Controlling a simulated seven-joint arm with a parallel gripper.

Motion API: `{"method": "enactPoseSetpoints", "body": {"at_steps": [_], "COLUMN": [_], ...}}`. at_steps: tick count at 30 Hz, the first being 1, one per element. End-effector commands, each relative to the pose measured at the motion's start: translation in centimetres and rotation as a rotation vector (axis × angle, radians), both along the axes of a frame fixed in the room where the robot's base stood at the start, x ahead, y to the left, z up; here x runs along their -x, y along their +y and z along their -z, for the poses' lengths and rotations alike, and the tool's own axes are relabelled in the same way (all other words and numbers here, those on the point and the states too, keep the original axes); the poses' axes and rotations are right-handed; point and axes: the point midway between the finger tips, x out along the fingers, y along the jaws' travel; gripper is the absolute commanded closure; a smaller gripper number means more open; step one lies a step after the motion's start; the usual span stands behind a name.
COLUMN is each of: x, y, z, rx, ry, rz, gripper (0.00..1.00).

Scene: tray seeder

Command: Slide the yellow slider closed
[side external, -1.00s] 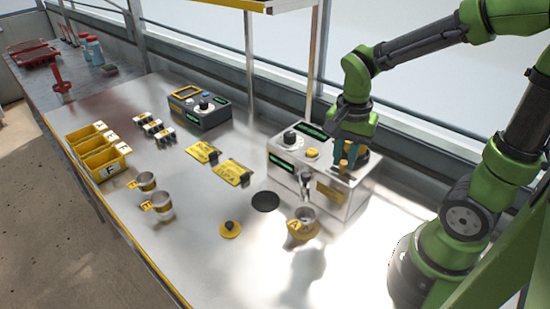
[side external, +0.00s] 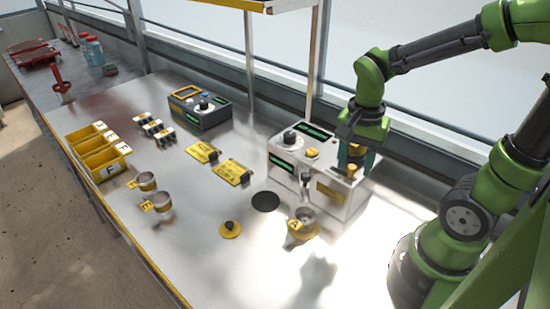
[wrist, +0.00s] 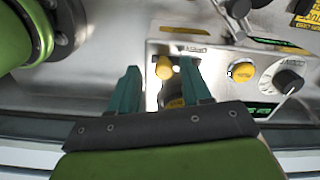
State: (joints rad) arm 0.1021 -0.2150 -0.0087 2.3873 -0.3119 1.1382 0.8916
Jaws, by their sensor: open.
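The yellow slider knob (wrist: 164,68) sits in a slot on top of the pale machine (side external: 350,203). In the wrist view it is between the two teal fingers of my gripper (wrist: 160,72), with gaps on both sides. My gripper (side external: 356,163) is open and pointing down over the right end of the machine in the side view. The fingers partly hide the slider there. How far along its slot the slider is, I cannot tell.
The machine top also carries a yellow button (side external: 312,153) and a dark dial (side external: 290,137). Yellow bins (side external: 108,163), small cups (side external: 147,182) and a control box (side external: 203,112) are further left. The front right of the bench is clear.

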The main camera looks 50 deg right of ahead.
Motion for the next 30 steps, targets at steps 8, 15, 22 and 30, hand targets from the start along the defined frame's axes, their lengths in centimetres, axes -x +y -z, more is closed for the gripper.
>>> {"method": "enactPoseSetpoints", "body": {"at_steps": [8, 15, 22, 30], "x": [-0.2, -0.1, -0.1, 0.0], "y": [0.0, 0.0, 0.0, 0.0], "z": [-4.2, -10.2, -14.7, -16.7], "rx": [0.001, 0.002, 0.001, 0.001], "ry": [-0.009, -0.009, -0.005, 0.0], "rz": [0.0, 0.0, 0.001, 0.0], "gripper": [0.52, 0.52, 0.52, 0.52]}}
